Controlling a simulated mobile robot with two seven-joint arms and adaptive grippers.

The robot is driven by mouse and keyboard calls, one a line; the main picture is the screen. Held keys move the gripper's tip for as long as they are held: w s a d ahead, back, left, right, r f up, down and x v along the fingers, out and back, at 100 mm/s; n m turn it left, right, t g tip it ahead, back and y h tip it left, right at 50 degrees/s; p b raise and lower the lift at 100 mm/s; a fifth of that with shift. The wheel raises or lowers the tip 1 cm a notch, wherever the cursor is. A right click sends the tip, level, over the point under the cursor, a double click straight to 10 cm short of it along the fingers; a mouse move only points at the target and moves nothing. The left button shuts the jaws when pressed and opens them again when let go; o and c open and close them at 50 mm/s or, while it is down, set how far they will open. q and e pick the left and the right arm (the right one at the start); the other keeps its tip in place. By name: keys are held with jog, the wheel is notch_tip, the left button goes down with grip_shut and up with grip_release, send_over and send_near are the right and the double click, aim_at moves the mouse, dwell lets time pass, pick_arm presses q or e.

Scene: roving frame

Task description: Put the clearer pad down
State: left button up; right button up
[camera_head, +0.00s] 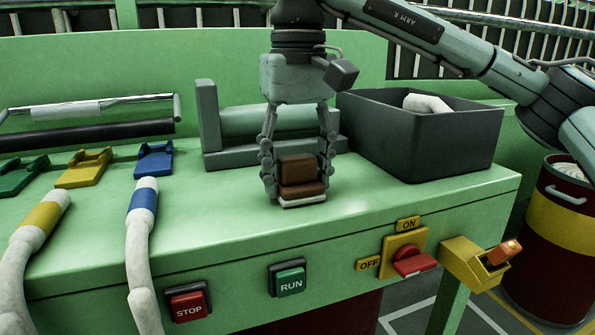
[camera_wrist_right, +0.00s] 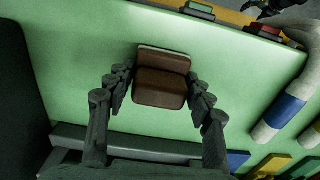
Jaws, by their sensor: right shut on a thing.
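The clearer pad (camera_head: 301,172) is a brown block with a stepped shape and a pale underside. My right gripper (camera_head: 299,188) points down and is shut on it, one finger on each side. The pad is at or just above the green bench top (camera_head: 230,225); I cannot tell if it touches. In the right wrist view the pad (camera_wrist_right: 160,88) sits between the two fingers, with its pale edge away from the palm.
Behind the gripper stands a grey-green holder (camera_head: 215,158). A dark open bin (camera_head: 450,140) with a pale item inside is to its right. Green, yellow (camera_head: 84,167) and blue (camera_head: 154,160) clips and two white hoses lie left. Stop (camera_head: 188,302) and run (camera_head: 290,281) buttons are on the front.

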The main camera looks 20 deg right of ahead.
aim_at(297, 157)
jog(key=shift+f, duration=0.2)
pick_arm(q)
jog(key=shift+s+a, duration=0.1)
jog(key=shift+s, duration=0.1)
pick_arm(e)
jog(key=o, duration=1.3)
pick_arm(q)
jog(key=shift+r, duration=0.1)
pick_arm(e)
jog(key=shift+r, duration=0.1)
jog(key=shift+r, duration=0.25)
notch_tip(297, 157, up, 6)
jog(key=shift+r+p, duration=0.25)
jog(key=shift+p, duration=0.35)
jog(key=shift+r, duration=0.35)
pick_arm(q)
notch_tip(297, 157, down, 3)
jog(key=shift+s+f, duration=0.1)
jog(key=shift+f, duration=0.05)
